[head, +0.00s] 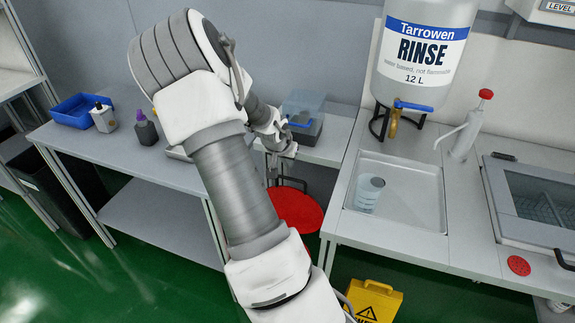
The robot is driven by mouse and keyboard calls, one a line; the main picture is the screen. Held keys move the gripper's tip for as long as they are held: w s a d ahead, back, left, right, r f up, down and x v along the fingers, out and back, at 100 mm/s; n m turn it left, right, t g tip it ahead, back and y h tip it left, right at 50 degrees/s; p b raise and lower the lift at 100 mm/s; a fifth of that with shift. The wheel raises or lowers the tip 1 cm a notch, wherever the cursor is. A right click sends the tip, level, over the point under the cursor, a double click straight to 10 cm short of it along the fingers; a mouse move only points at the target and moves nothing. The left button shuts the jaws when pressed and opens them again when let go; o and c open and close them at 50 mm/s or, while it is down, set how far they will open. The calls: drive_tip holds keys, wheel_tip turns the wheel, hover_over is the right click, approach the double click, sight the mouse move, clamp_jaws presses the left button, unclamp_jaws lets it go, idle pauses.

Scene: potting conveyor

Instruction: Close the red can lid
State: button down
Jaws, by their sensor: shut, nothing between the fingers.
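The red can lid (299,211) shows in the head view as a flat red disc, low between the grey bench and the sink counter. My arm covers its left part, and the can's body is mostly hidden, so I cannot tell how far the lid stands open. A thin dark bar or bracket shows just above the lid. My gripper (273,168) is shut and empty. It is above the lid in the picture, pointing down, and appears apart from it.
A sink (425,207) holding a clear cup (369,193) lies to the right, below a rinse tank (425,50). A clear bin (304,108) stands behind my gripper. A yellow warning sign (373,301) stands on the floor. A grey bench (100,149) is at left.

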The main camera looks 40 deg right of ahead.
drive_tip(key=b+x, duration=0.2)
drive_tip(key=x, duration=0.7)
drive_tip(key=shift+f, duration=0.15)
drive_tip(key=shift+b, duration=0.35)
